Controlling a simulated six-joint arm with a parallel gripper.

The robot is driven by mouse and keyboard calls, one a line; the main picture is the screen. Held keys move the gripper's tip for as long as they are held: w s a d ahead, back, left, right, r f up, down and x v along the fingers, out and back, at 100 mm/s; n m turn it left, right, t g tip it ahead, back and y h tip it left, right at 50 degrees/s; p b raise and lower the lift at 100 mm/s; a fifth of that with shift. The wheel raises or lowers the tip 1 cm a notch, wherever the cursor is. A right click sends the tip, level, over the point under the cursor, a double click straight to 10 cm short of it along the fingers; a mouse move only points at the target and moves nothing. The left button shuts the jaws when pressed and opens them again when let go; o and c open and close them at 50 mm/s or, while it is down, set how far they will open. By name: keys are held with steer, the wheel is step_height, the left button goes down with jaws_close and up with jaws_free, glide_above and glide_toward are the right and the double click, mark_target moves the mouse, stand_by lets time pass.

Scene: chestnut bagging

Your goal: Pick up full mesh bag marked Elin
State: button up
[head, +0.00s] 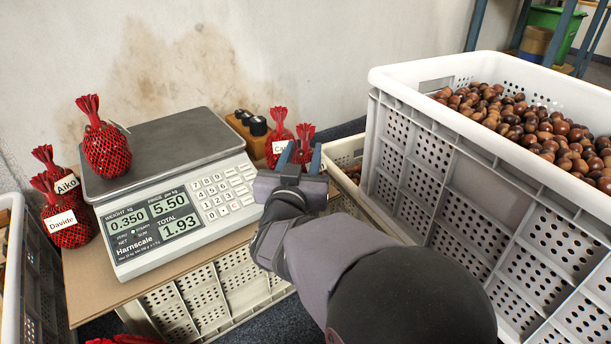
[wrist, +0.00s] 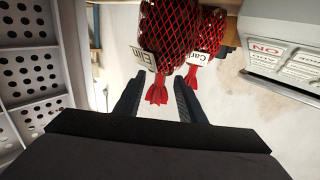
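The full red mesh bag marked Elin (wrist: 165,40) appears upside down in the wrist view, its white name tag at its left and its tied red neck toward my gripper. In the wrist view the bag's neck appears between the fingers of my gripper (wrist: 157,85), with gaps on both sides. I see no contact.
A bag whose tag begins "Car" (head: 279,136) stands close beside Elin. Another bag (head: 106,148) sits on the scale (head: 170,150), which reads 0.350. Bags marked Aiko (head: 67,184) and Davide (head: 62,222) stand left. A white crate of chestnuts (head: 415,125) rises close at right.

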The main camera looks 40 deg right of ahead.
steer(key=shift+w+d+r+p, duration=0.1)
steer(key=shift+r+p, duration=0.05)
steer(key=shift+p, duration=0.25)
steer(key=p, duration=0.2)
steer(key=d+p, duration=0.1)
steer(key=p, duration=0.1)
steer(key=shift+w+r, duration=0.2)
steer(key=shift+w, duration=0.2)
steer(key=shift+w+d+p, duration=0.1)
steer(key=shift+w+p, duration=0.05)
steer(key=shift+p, duration=0.7)
steer(key=shift+d+f, duration=0.1)
steer(key=shift+f, duration=0.05)
steer(key=shift+w+f+p, duration=0.15)
steer(key=shift+p, duration=0.3)
steer(key=shift+p, duration=0.75)
